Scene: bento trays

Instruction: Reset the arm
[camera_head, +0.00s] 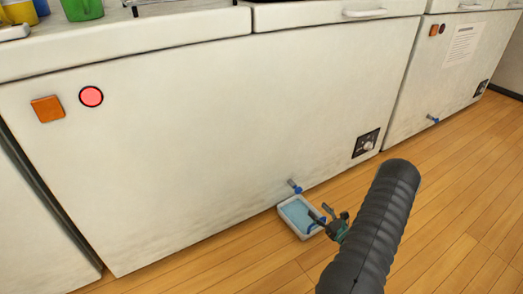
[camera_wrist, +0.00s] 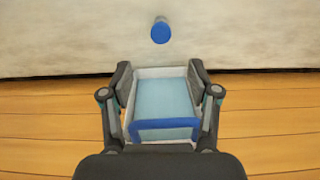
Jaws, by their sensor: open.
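My gripper (camera_head: 320,214) is low over the wooden floor, in front of a white chest cabinet. Its two fingers are spread apart in the wrist view (camera_wrist: 160,88). A small white tray (camera_head: 285,209) with a light blue inside sits on the floor at the foot of the cabinet. In the wrist view the tray (camera_wrist: 160,72) appears between the open fingers, with a blue strip at its near end. I cannot tell whether the fingers touch it. My dark forearm covers the lower right of the head view.
A blue-ended spout (camera_head: 296,187) sticks out of the cabinet front (camera_head: 220,130) just above the tray; it also shows in the wrist view (camera_wrist: 160,32). A second cabinet (camera_head: 450,80) stands to the right. Open wooden floor (camera_head: 460,200) lies at the right.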

